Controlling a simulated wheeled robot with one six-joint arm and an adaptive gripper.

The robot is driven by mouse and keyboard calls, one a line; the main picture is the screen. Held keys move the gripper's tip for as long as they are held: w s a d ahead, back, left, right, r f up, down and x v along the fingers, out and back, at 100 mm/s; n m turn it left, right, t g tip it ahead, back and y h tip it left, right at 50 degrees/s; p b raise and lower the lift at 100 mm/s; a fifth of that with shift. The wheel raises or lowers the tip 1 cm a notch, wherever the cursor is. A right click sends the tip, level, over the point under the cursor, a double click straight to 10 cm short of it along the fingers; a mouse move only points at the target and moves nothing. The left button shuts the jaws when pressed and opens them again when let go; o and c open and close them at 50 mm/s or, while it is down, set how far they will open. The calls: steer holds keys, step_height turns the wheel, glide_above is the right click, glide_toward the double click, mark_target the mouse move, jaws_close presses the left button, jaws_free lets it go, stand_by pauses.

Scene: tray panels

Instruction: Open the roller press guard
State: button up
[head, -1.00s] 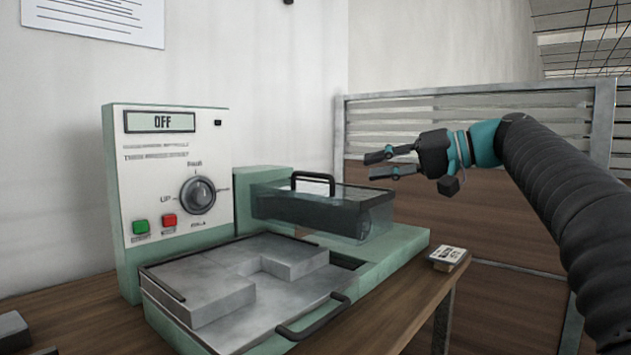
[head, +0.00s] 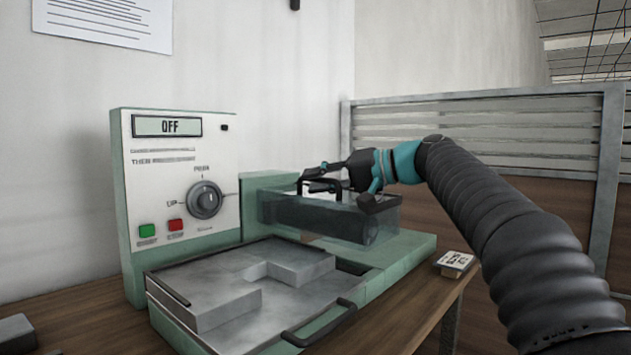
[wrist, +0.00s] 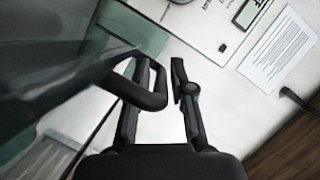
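The roller press guard (head: 330,218) is a dark, see-through box at the back right of the green press, lowered over its bed. It fills the left of the wrist view (wrist: 40,75). Its black bar handle (head: 299,187) stands on top and shows close up in the wrist view (wrist: 150,98). My gripper (head: 322,178) is at the handle, fingers apart. In the wrist view my gripper (wrist: 156,72) has one finger partly hidden behind the handle and the other to its right, with a gap to the bar. Exact contact is unclear.
The control panel (head: 185,195) reads OFF, with a dial and green and red buttons. A metal tray (head: 220,270) with a front handle (head: 320,325) sits before the guard. A small labelled block (head: 455,261) lies near the table's right edge. A slatted partition (head: 490,130) stands behind my arm.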

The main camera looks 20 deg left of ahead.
steer(key=shift+a+f, duration=0.1)
steer(key=shift+a, duration=0.25)
jaws_close()
